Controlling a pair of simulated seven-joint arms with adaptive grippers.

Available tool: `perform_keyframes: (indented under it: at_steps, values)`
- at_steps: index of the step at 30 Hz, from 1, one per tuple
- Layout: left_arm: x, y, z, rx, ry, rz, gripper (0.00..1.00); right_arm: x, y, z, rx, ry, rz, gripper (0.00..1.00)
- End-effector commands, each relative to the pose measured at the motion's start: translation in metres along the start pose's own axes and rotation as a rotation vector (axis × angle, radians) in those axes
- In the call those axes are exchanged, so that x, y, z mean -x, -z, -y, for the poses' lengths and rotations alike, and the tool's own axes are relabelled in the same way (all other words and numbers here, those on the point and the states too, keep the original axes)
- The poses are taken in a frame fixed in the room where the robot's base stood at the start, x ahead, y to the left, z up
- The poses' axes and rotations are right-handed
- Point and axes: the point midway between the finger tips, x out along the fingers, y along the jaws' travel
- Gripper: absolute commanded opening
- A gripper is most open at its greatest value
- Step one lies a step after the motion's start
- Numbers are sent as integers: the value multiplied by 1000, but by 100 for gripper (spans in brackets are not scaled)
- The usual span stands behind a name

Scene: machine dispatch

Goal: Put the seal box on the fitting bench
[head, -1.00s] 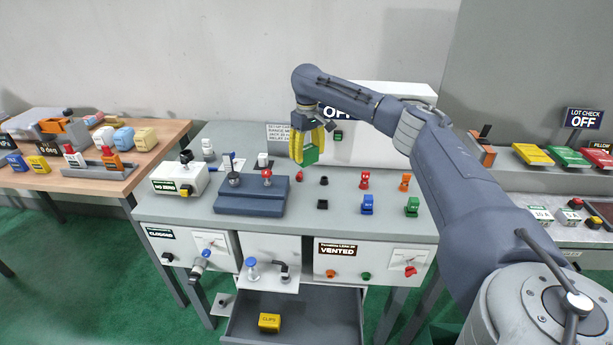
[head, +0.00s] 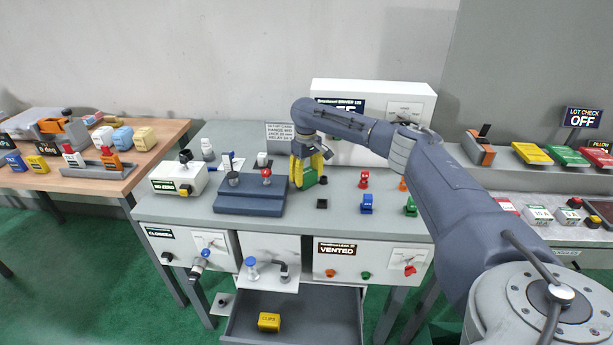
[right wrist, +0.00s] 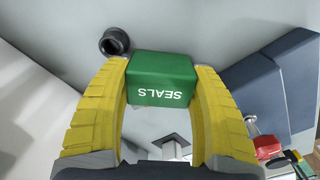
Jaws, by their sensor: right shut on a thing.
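The seal box (head: 309,179) is a green block between the yellow fingers of my right gripper (head: 306,173), low over the middle of the grey bench (head: 235,136), which I take to be the fitting bench. In the right wrist view the seal box (right wrist: 162,78) shows its white SEALS label upside down, with a finger of my right gripper (right wrist: 162,90) against each side. I cannot tell whether the box touches the bench top. My left gripper is out of view.
A dark blue fixture block (head: 250,200) with a red knob (head: 266,174) stands just left of the gripper. Red, blue and green small parts stand to its right, with a small black socket (head: 322,204) in front. An open drawer (head: 300,312) below holds a yellow CLIPS box (head: 269,321).

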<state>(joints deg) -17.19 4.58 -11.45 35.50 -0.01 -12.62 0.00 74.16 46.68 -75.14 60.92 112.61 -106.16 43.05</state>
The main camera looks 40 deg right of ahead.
Motion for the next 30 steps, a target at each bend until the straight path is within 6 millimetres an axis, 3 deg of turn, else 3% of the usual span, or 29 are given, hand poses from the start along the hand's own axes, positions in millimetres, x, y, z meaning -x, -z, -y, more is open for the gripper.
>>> perform_keyframes:
  at_steps: [11,12,14,23,30]
  values:
    - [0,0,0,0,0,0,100,-3,0,0,0,0,0,30]
    - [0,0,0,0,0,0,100,-3,0,0,0,0,-1,65]
    - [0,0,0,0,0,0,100,-3,0,0,0,0,-1,71]
    - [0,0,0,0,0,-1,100,-1,0,0,0,0,-1,71]
    - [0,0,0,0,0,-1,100,22,1,0,1,0,-3,71]
